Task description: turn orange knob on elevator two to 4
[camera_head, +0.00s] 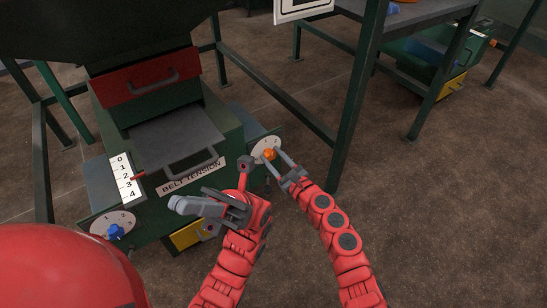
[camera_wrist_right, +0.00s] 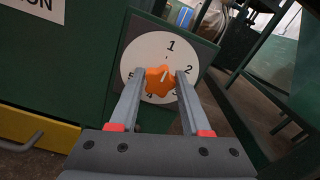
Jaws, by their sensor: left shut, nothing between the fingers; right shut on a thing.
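The orange knob (camera_head: 269,153) sits on a round white dial (camera_head: 259,146) at the right of the green machine. In the right wrist view the orange knob (camera_wrist_right: 159,81) is in the middle of the dial (camera_wrist_right: 133,60), with numbers 1 to 5 around it. A pale mark on the knob points up and slightly right, seemingly between 1 and 2. My right gripper (camera_head: 279,160) is shut on the knob, one finger on each side; it also shows in the wrist view (camera_wrist_right: 160,84). My left gripper (camera_head: 177,204) is shut and empty, in front of the machine.
A blue knob (camera_head: 115,231) is on another dial at lower left. A BELT TENSION label (camera_head: 190,176), a 0-to-4 scale (camera_head: 124,177) and a yellow drawer (camera_head: 188,236) are on the machine. A green post (camera_head: 358,100) stands right of the dial.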

